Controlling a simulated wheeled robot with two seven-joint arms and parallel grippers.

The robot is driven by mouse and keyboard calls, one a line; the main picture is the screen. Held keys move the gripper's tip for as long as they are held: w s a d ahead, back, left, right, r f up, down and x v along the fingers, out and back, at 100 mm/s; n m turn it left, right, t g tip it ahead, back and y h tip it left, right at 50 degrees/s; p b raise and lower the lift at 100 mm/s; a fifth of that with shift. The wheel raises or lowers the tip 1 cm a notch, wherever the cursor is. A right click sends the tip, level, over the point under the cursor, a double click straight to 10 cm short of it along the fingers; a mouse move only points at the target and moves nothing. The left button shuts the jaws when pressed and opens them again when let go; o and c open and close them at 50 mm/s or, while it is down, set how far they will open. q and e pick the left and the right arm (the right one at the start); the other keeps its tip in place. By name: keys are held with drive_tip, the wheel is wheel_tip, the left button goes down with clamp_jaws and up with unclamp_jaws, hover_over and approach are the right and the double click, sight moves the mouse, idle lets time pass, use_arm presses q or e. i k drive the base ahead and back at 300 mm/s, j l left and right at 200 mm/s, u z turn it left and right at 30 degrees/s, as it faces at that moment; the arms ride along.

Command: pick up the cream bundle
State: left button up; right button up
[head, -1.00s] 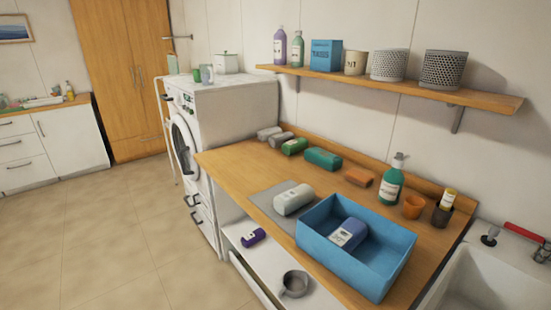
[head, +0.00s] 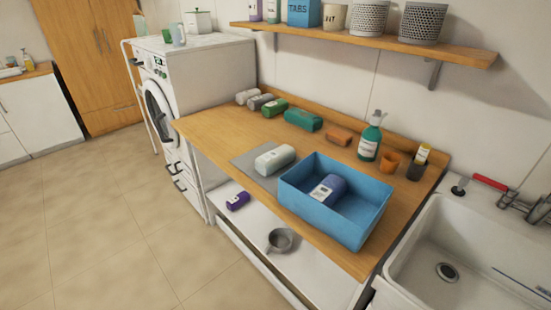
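The cream bundle (head: 275,160), a pale rolled bundle with a label, lies on a grey mat (head: 247,161) on the wooden counter (head: 217,131). It is just left of the blue bin (head: 320,213) and apart from the mat's left edge. A blue-grey bundle (head: 329,190) with a label lies inside the bin. Neither of my grippers shows in the head view.
Several rolled bundles, such as a green one (head: 274,108) and a teal one (head: 303,120), lie along the back of the counter. A purple bundle (head: 237,201) and grey mug (head: 280,240) are on the lower shelf.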

sight(267, 164)
drive_tip(key=z, duration=2.1)
drive_tip(key=u, duration=1.95)
drive_tip(key=i+j+z, duration=0.3)
drive_tip(key=j+z, duration=0.15)
drive_tip(key=i+j+z, duration=0.2)
drive_tip(key=j+z, duration=0.25)
drive_tip(key=j, duration=0.15)
drive_tip(key=i+j+z, duration=0.1)
drive_tip(key=j+z, duration=0.35)
drive_tip(key=j, duration=0.15)
drive_tip(key=j+z, duration=0.45)
drive_tip(key=j, duration=0.2)
drive_tip(key=j+z, duration=0.45)
drive_tip(key=j, duration=0.2)
drive_tip(key=k+j+z, duration=0.25)
drive_tip(key=j+z, duration=0.2)
drive_tip(key=j, duration=0.15)
